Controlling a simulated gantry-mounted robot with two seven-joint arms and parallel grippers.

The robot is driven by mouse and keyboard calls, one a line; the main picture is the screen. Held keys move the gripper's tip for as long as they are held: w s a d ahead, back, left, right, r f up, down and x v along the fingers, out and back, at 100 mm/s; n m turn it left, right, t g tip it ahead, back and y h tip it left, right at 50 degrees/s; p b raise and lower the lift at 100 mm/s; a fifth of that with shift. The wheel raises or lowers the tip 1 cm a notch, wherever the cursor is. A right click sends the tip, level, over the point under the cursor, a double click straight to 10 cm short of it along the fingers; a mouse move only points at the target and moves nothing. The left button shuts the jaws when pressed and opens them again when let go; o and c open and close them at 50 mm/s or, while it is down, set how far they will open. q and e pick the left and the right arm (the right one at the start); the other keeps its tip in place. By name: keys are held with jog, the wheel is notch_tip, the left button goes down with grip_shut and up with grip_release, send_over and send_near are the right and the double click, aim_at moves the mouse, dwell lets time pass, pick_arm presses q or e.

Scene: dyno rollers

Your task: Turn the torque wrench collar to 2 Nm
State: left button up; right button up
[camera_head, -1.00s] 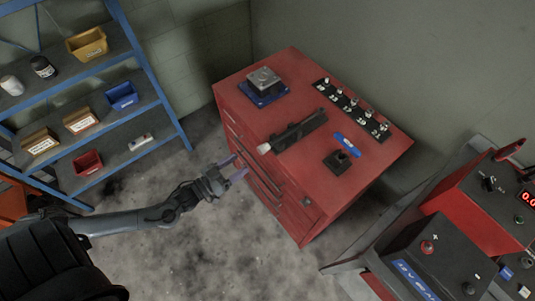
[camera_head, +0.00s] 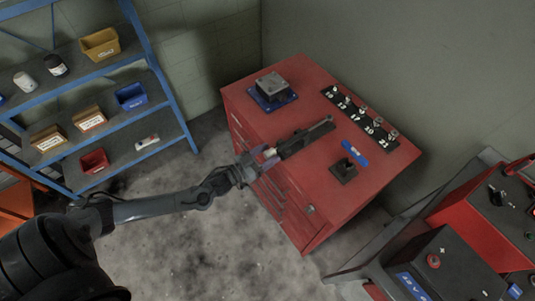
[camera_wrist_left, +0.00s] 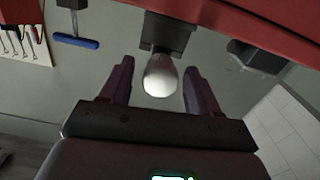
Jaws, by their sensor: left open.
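The torque wrench (camera_head: 306,137) lies in a dark holder on top of the red cabinet, its light-coloured end pointing toward my arm. In the left wrist view that rounded pale end (camera_wrist_left: 160,76) sits between my fingers, with a gap on both sides. My left gripper (camera_head: 263,158) is at the cabinet's near edge, around the wrench's end; it also shows in the left wrist view (camera_wrist_left: 158,88), open and not touching the end. Any scale marks on the collar are too small to read. My right gripper is not in view.
The red cabinet top (camera_head: 313,90) also holds a metal block on a blue base (camera_head: 272,90), a row of sockets (camera_head: 362,117), a blue strip (camera_head: 354,153) and a small dark block (camera_head: 343,170). A blue shelf (camera_head: 167,85) stands left. A battery (camera_head: 450,262) is lower right.

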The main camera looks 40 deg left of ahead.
pick_arm(q)
jog(key=shift+w, duration=0.15)
jog(key=c, duration=1)
